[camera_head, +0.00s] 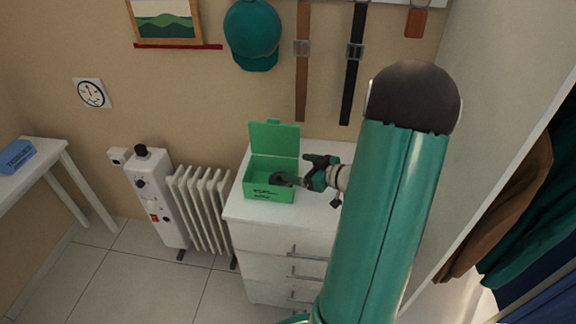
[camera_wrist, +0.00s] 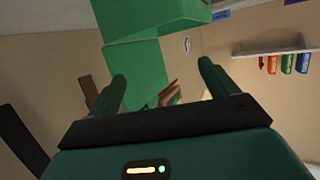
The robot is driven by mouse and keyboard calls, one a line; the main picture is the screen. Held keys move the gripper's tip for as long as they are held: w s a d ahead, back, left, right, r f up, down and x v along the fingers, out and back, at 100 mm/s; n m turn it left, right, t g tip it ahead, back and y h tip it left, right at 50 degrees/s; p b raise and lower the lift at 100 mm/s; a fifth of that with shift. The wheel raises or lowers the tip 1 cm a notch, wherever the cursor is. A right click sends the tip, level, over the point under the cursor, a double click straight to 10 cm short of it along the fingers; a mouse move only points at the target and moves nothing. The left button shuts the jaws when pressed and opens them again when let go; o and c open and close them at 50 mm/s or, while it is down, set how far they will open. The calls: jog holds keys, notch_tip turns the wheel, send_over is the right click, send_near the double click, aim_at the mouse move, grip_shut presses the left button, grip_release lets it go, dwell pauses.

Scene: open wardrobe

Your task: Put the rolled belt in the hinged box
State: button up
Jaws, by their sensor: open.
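The green hinged box (camera_head: 268,193) stands on top of a white drawer cabinet in the head view, with its lid (camera_head: 274,137) raised at the back. A dark rounded thing (camera_head: 281,179), seemingly the rolled belt, shows at the box's right front part. I cannot tell whether it rests on the bottom or is at the rim. My gripper (camera_head: 306,172) is just right of the box, pointing left. In the wrist view, my gripper (camera_wrist: 162,72) has its fingers wide apart with nothing seen between them. Green box surfaces (camera_wrist: 135,65) show beyond; the belt is not clear there.
The white cabinet top (camera_head: 318,208) is clear to the right front of the box. A radiator (camera_head: 205,205) stands left of it. Belts (camera_head: 302,80) and a green cap (camera_head: 252,35) hang on the wall above. Hanging clothes (camera_head: 500,215) are at the right.

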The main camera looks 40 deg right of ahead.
jog(key=v, duration=0.5)
jog(key=shift+s+d, duration=0.1)
jog(key=shift+s, duration=0.15)
jog(key=shift+c, duration=0.5)
dwell(0.4)
